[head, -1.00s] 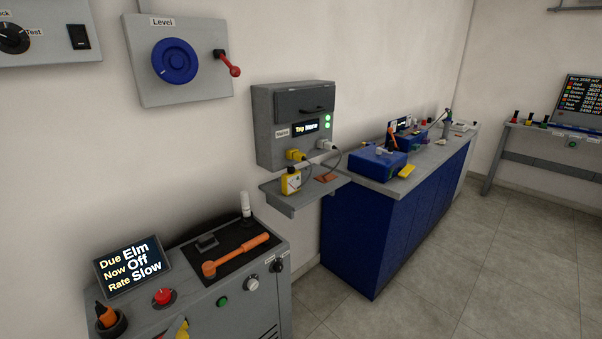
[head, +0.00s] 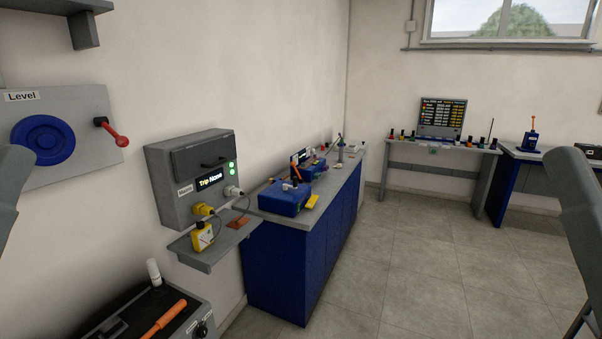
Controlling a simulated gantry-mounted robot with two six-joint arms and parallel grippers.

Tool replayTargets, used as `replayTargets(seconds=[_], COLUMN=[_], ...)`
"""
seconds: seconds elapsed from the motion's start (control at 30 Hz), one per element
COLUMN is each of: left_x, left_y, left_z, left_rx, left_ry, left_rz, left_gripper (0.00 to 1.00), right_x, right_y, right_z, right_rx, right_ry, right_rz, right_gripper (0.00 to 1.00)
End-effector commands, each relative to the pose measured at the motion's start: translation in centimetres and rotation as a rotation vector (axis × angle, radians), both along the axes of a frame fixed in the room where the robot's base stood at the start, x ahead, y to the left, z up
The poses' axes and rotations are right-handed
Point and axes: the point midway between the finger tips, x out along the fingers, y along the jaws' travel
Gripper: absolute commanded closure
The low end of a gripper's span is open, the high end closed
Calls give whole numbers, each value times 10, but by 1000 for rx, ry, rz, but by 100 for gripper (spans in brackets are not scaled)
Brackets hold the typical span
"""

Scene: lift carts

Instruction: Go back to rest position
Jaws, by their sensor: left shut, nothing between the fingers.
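A grey piece of my left arm and gripper (head: 10,190) shows at the left edge in the head view, in front of the wall near the Level panel. The gripper is shut with nothing in it, and its fingertips are hard to make out. A grey link of my right arm stands at the right edge, with its gripper out of view. Neither arm touches any object that I can see.
The Level panel (head: 90,110) with a blue knob (head: 43,143) and red lever (head: 112,134) is at left. A grey wall box (head: 165,200) hangs above a small shelf (head: 208,262). Blue cabinets (head: 290,275) run along the wall. The tiled floor (head: 430,265) is clear.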

Motion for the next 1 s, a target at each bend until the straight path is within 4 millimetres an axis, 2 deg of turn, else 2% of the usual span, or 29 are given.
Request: replayTargets(seconds=[0.03, 0.17, 0.5, 0.6, 0.7, 0.77, 1.0], left_x=[1, 1, 2, 2, 2, 2, 2], left_y=[0, 0, 0, 0, 0, 0, 0], left_z=[41, 98, 264, 302, 326, 332, 331], left_rx=[-1, -1, -1, -2, -2, -2, -2], left_ry=[1, 2, 3, 4, 4, 4, 4], left_rz=[-1, -1, -3, -4, -4, -4, -4], left_gripper=[100, 100, 100, 100, 100, 100, 100], right_x=[0, 1, 1, 1, 1, 1, 1], right_y=[0, 0, 0, 0, 0, 0, 0], right_z=[42, 98, 265, 303, 327, 333, 332], right_rx=[0, 0, 0, 0, 0, 0, 0], right_ry=[0, 2, 2, 2, 2, 2, 3], right_rz=[0, 0, 0, 0, 0, 0, 0], right_gripper=[50, 50, 50, 50, 50, 50, 50])
